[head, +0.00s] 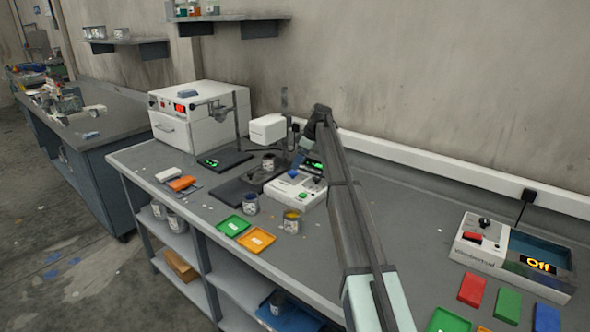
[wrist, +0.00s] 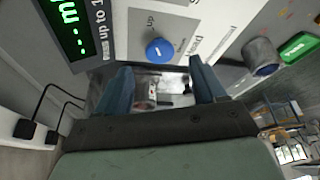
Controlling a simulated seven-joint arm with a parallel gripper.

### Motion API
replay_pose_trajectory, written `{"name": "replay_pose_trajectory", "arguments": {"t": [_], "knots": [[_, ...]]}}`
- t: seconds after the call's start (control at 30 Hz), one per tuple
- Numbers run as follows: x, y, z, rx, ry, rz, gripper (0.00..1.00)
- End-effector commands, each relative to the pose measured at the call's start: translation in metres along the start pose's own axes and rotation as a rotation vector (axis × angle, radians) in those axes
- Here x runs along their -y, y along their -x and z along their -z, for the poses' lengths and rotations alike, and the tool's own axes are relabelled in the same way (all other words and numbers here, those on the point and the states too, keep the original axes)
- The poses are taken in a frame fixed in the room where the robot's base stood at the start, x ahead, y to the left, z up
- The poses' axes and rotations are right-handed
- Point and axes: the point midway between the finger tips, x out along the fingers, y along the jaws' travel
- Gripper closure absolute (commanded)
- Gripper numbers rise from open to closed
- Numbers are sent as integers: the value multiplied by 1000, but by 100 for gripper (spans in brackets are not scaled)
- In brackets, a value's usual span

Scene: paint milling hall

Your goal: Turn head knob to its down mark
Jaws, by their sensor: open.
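The head knob (wrist: 159,50) is a round blue knob with a short white pointer line, on a white panel in the wrist view. The word "Up" is printed beside it, and part of "Head" shows further right; the pointer's exact aim is hard to tell. My gripper (wrist: 160,76) is open, with its two blue-grey fingers apart on either side of the knob's line, and nothing is between the fingertips. The knob lies just beyond the tips, not gripped. In the head view the white control box (head: 286,190) stands on the bench, partly hidden by my arm.
A green-lit display (wrist: 69,25) sits beside the panel. A mixer stand with a white head (head: 267,129) is behind the box. Paint cans (head: 292,222) and green and orange trays (head: 257,239) stand in front.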

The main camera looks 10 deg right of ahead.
Motion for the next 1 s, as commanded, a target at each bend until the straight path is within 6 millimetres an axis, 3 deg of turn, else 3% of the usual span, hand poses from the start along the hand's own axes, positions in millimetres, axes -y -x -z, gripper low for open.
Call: {"name": "replay_pose_trajectory", "arguments": {"t": [0.3,0.77,1.0], "knots": [[0,-39,0,0,0,0,30],[0,-47,0,0,-1,-1,30],[0,-47,0,0,-1,-1,53]]}}
